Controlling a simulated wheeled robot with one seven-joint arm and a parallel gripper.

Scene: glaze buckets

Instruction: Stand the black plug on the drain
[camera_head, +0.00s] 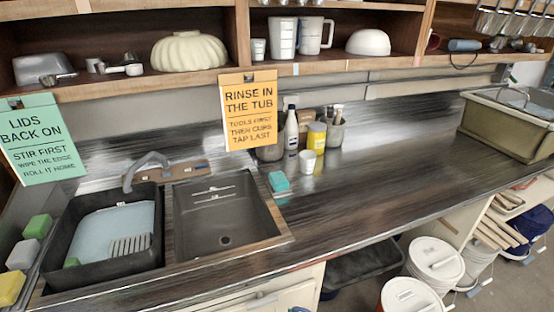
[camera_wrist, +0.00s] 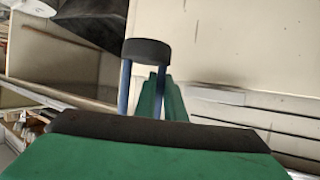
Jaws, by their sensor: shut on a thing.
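The black plug (camera_wrist: 147,50) is a short, dark, round piece in the wrist view. My gripper (camera_wrist: 143,66) is shut on it, with the plug at the ends of the two thin bluish fingers. The drain (camera_head: 225,240) is a small dark round spot in the floor of the grey sink basin (camera_head: 203,212) in the head view. The basin looks empty, and the drain is uncovered. My gripper and the plug do not show in the head view.
Bottles and cups stand behind, near a teal sponge (camera_head: 278,181). The counter (camera_head: 370,185) is clear to the right. White lidded buckets (camera_head: 435,258) stand below.

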